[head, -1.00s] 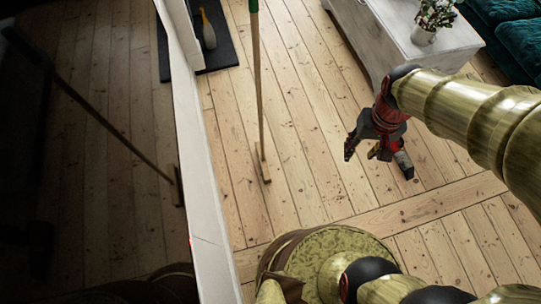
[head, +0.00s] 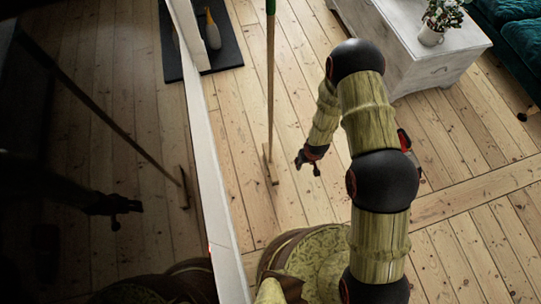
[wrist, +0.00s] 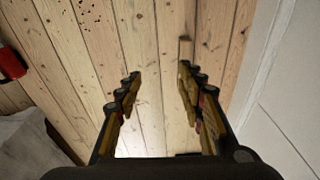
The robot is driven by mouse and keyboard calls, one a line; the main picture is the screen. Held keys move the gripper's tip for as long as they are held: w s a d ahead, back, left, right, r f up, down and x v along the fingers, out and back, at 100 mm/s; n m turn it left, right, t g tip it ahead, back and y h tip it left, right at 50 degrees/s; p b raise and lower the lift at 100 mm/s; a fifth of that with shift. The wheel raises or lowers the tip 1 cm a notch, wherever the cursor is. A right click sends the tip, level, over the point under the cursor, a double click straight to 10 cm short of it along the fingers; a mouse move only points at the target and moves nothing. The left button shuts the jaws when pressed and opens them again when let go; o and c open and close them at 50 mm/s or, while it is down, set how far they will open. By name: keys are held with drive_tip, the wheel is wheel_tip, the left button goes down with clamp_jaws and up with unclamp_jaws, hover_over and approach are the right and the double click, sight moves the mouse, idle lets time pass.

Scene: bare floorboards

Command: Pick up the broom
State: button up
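The broom (head: 270,95) stands nearly upright on the floorboards in the head view, with a thin wooden handle, a green upper part and a small wooden head (head: 270,168) at the floor. Its top is cut off by the picture edge. My gripper (head: 308,165) is just right of the broom's lower end in the head view, apart from it. In the wrist view my gripper (wrist: 157,92) has its fingers spread, with only floor between them. A narrow dark shape lies beyond the right finger there; I cannot tell whether it is the broom.
A white-framed mirror (head: 205,130) stands left of the broom and reflects it and my arm. A white table (head: 405,55) with a potted plant (head: 437,20) and a green sofa (head: 510,30) are at right.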

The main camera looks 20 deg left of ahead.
drive_tip(key=s+a+f+n+t+y, duration=0.1)
drive_tip(key=a+f, duration=0.1)
drive_tip(key=f, duration=0.4)
drive_tip(key=a+f+t+y, duration=0.1)
drive_tip(key=a+f, duration=0.2)
drive_tip(key=f, duration=0.3)
drive_tip(key=n+t+y, duration=0.1)
drive_tip(key=t+y, duration=0.8)
drive_tip(key=t, duration=0.1)
approach(272, 130)
drive_tip(key=x, duration=0.4)
drive_tip(key=shift+w+a+r, duration=0.1)
drive_tip(key=shift+a+r, duration=0.05)
drive_tip(key=shift+a, duration=0.1)
drive_tip(key=b+x, duration=0.3)
drive_tip(key=x, duration=0.3)
drive_tip(key=shift+w+a, duration=0.2)
drive_tip(key=shift+w, duration=0.15)
drive_tip(key=c, duration=0.3)
clamp_jaws()
